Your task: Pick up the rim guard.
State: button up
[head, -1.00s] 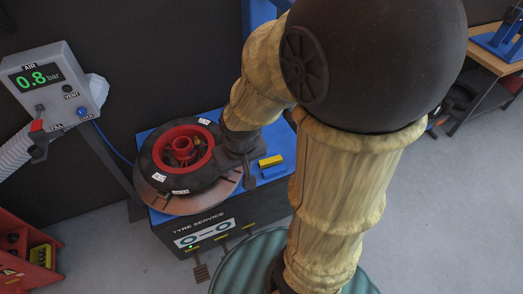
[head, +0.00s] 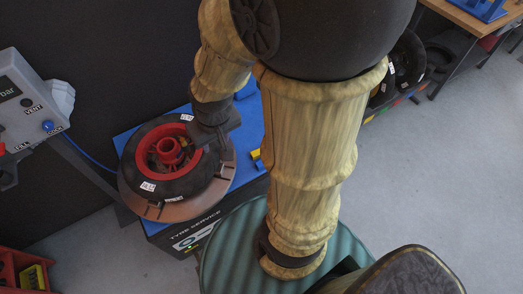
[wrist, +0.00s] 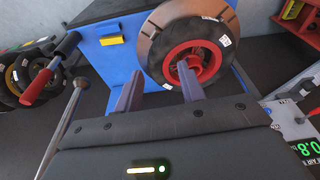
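Two small blocks lie on the blue top of the tyre service stand, either of which may be the rim guard; I cannot tell which. The yellow block (head: 256,154) is partly hidden by my arm in the head view, with a blue one (head: 260,164) beside it. In the wrist view the yellow block (wrist: 112,40) lies beyond and left of my fingers; the blue one is hard to make out there. My gripper (wrist: 158,74) is open and empty, its fingers apart above the stand. In the head view my gripper (head: 214,128) is at the tyre's right side.
The tyre with its red rim (head: 170,152) lies on the turntable (head: 160,211) of the stand (head: 244,175). A grey air unit (head: 35,105) stands at left, a red bin (head: 12,272) below it. In the wrist view, a red-handled bar (wrist: 40,86) rises at left.

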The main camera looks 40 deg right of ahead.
jog(key=w+d+f+n+g+h+b, duration=0.1)
jog(key=w+d+f+n+b, duration=0.25)
jog(key=f, duration=0.45)
jog(key=w+d+f+n+g+h+b, duration=0.25)
jog(key=w+f, duration=0.25)
jog(key=f, duration=0.3)
jog(key=n+h+b, duration=0.6)
jog(key=n, duration=0.4)
send_over(253, 154)
jog(key=a, duration=0.2)
jog(key=shift+y, duration=0.25)
jog(key=f, duration=2.2)
jog(key=shift+w+d+f, duration=0.1)
jog(key=shift+w+d, duration=0.05)
jog(key=shift+w, duration=0.15)
jog(key=shift+d+f, duration=0.1)
jog(key=shift+f, duration=0.05)
jog(key=shift+s, duration=0.1)
jog(key=shift+x, duration=1.1)
jog(key=shift+x, duration=2.6)
jog(key=shift+s, duration=0.2)
